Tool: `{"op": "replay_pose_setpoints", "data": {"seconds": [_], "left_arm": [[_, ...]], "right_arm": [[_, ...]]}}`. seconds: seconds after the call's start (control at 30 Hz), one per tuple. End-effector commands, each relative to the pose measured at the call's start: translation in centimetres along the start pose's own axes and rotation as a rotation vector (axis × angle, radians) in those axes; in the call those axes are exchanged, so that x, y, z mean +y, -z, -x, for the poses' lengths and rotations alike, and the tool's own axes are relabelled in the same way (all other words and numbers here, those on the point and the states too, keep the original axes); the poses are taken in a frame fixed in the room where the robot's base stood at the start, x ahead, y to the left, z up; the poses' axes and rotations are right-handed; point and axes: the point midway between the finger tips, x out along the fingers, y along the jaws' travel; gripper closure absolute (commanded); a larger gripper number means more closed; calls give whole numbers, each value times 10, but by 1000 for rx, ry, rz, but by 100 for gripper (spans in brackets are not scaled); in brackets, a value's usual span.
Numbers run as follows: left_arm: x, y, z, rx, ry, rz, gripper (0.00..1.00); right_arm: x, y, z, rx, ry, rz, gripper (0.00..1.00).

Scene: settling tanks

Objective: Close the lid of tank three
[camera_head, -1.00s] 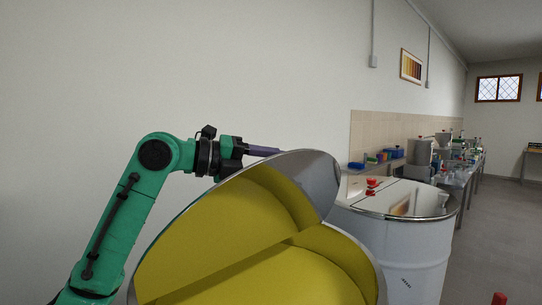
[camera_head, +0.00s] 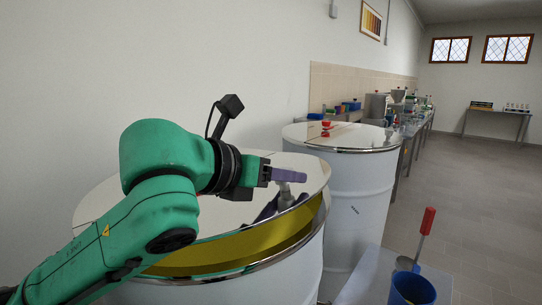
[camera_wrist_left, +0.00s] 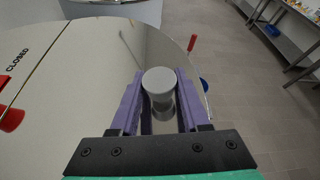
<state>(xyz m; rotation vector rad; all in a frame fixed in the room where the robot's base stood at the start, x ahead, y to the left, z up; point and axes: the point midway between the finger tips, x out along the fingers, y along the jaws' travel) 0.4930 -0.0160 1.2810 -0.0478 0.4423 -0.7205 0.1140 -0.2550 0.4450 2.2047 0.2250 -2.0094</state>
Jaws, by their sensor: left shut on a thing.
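The near tank (camera_head: 305,265) is a white drum with a shiny hinged lid (camera_head: 308,167). The lid is lowered and slightly tilted, and a gap along the front rim shows the yellow inside (camera_head: 285,232). My left gripper (camera_head: 290,177) is above the lid's front part, its purple fingers shut on a grey round knob (camera_wrist_left: 159,86) that stands on the lid. In the left wrist view the lid also bears the word "CLOSED" and a red part (camera_wrist_left: 12,118). My arm hides much of the lid. No tank number is readable.
A second white tank (camera_head: 350,185) with a flat lid and a red knob stands just behind. Benches line the wall; the floor at right is clear.

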Motion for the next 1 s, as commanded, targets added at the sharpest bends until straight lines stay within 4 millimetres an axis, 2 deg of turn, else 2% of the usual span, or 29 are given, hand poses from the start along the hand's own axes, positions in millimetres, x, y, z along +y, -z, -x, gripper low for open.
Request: {"op": "replay_pose_setpoints", "data": {"seconds": [0.03, 0.1, 0.3, 0.5, 0.93, 0.97, 1.0], "left_arm": [[0, 12, -5, 2, -12, -30, 100], [-1, 21, -8, 2, -28, -70, 100], [-1, 39, -16, 2, -63, -150, 100], [-1, 47, -19, 2, -77, -186, 100], [-1, 50, -21, 7, -79, -192, 100], [-1, 50, -21, 8, -79, -192, 43], [-1, 50, -21, 8, -79, -192, 27]], "right_arm": [[0, 0, -7, 0, 0, 0, 41], [1, -1, -10, 0, -1, 1, 41], [3, -2, -17, 0, -5, 3, 41], [5, -2, -20, -1, -7, 4, 41], [6, -2, -20, -1, -8, 4, 41], [6, -2, -20, -1, -8, 4, 41], [6, -3, -20, -1, -8, 4, 41]]}}
